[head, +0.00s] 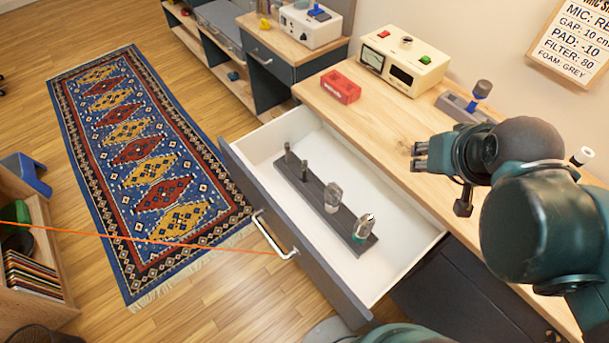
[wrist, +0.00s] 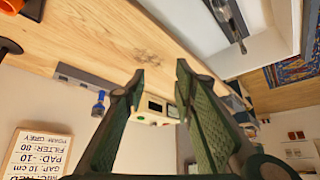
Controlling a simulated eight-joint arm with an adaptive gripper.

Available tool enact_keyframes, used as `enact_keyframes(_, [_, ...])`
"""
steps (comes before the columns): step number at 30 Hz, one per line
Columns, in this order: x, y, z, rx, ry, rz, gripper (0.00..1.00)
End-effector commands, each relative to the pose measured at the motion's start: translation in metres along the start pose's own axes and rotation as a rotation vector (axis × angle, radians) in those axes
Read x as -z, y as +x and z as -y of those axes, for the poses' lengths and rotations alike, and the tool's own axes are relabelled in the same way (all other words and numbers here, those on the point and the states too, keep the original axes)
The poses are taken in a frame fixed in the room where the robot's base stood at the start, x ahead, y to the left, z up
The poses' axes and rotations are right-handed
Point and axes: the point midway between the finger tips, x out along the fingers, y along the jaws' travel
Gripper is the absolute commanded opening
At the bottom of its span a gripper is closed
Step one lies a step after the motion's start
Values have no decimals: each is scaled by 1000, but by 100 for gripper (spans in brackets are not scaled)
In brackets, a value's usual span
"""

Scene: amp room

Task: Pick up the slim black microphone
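The drawer (head: 398,218) is pulled open, with a dark rack (head: 318,205) lying inside it. Several microphones stand upright in the rack. Two slim dark ones, one at the far end (head: 288,154) and one beside it (head: 303,171), look alike, and I cannot tell which is the task's. Two thicker ones with grey heads (head: 333,195) (head: 365,226) stand nearer. My gripper (head: 419,157) is above the desktop, right of the drawer and apart from the rack. In the wrist view its fingers (wrist: 160,74) are spread with nothing between them.
A wall sign (head: 572,42) hangs at the right. A patterned rug (head: 150,165) covers the floor left of the drawer. The drawer's right side is bare.

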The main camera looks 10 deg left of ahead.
Motion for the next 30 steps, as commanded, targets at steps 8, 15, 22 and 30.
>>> enact_keyframes(8, [17,-24,0,0,0,0,27])
enact_keyframes(15, [30,-33,5,8,-48,15,27])
enact_keyframes(22, [43,-32,16,24,-149,47,27])
enact_keyframes(30, [68,-27,39,62,-350,107,27])
